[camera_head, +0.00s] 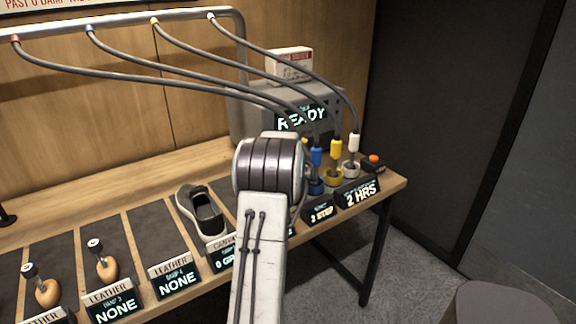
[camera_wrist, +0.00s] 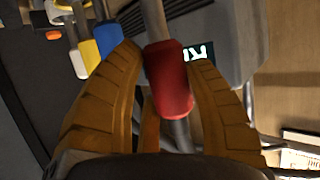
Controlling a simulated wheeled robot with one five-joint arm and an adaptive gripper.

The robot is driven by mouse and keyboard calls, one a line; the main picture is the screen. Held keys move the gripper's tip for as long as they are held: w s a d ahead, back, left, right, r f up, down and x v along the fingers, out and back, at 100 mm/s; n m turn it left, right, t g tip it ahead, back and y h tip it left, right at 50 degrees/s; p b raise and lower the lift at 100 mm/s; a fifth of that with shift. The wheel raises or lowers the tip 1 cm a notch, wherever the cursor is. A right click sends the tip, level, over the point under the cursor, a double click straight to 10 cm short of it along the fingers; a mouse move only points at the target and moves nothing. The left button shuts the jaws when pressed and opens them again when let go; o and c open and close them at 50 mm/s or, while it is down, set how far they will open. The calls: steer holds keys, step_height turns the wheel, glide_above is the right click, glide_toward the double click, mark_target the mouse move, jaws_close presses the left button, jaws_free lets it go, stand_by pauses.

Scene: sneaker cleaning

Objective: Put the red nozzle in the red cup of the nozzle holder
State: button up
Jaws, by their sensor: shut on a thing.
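The red nozzle (camera_wrist: 168,82) sits between the two orange fingers of my gripper (camera_wrist: 182,95) in the wrist view, with its hose running up out of the picture. My gripper is shut on it. In the head view my arm hides the gripper, the red nozzle and the red cup. The blue nozzle (camera_head: 316,156), yellow nozzle (camera_head: 336,150) and white nozzle (camera_head: 354,143) stand upright at their cups on the right of the bench. The blue cup (camera_head: 316,187), yellow cup (camera_head: 333,178) and white cup (camera_head: 350,169) show there.
A grey machine (camera_head: 243,105) with a READY display stands behind the nozzles. Hoses arch from an overhead pipe (camera_head: 120,22). A dark sneaker (camera_head: 201,212) and sign blocks line the bench (camera_head: 140,192). A small box with an orange button (camera_head: 374,159) is at the right end.

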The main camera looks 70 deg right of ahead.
steer(key=shift+f+b, duration=0.7)
steer(key=shift+f, duration=1.45)
steer(key=o, duration=1.2)
steer(key=shift+o, duration=0.2)
steer(key=shift+r, duration=0.15)
steer(key=shift+r, duration=0.15)
steer(key=shift+s+a, duration=0.15)
steer(key=shift+a, duration=0.2)
steer(key=b+v, duration=0.1)
steer(key=v, duration=1)
steer(key=shift+b, duration=0.4)
steer(key=shift+a, duration=0.2)
